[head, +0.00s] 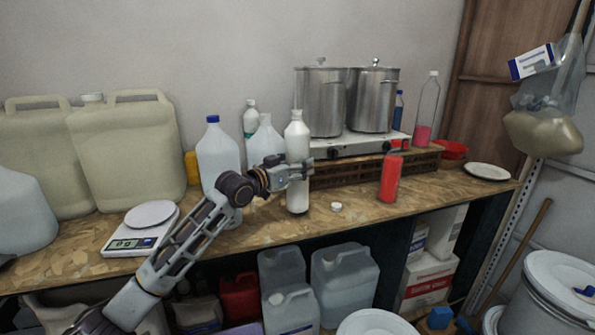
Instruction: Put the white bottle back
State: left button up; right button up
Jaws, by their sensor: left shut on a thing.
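The white bottle (297,141) stands upright at the middle of the wooden worktop, in front of the left end of the hot plate. My left gripper (300,173) reaches in from the left and is shut around the bottle's middle, hiding part of it. The bottle's base is at or just above the worktop; I cannot tell if it touches. My right gripper is not in view.
A small white cap (336,206) and a red bottle (390,177) are to the right on the worktop (340,228). A blue-capped jug (218,150) stands close on the left, with a scale (143,240) beyond. Two steel pots (323,103) stand on the hot plate (350,149).

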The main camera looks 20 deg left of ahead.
pick_arm(q)
jog(key=shift+f, duration=0.75)
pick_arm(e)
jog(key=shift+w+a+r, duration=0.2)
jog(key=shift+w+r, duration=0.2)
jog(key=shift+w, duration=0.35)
pick_arm(q)
jog(key=shift+f, duration=0.15)
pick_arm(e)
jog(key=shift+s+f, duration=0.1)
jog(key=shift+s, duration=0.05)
pick_arm(q)
jog(key=o, duration=0.8)
jog(key=shift+f, duration=0.1)
jog(key=o, duration=0.3)
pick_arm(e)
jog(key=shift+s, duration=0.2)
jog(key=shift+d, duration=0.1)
pick_arm(q)
jog(key=shift+s, duration=0.1)
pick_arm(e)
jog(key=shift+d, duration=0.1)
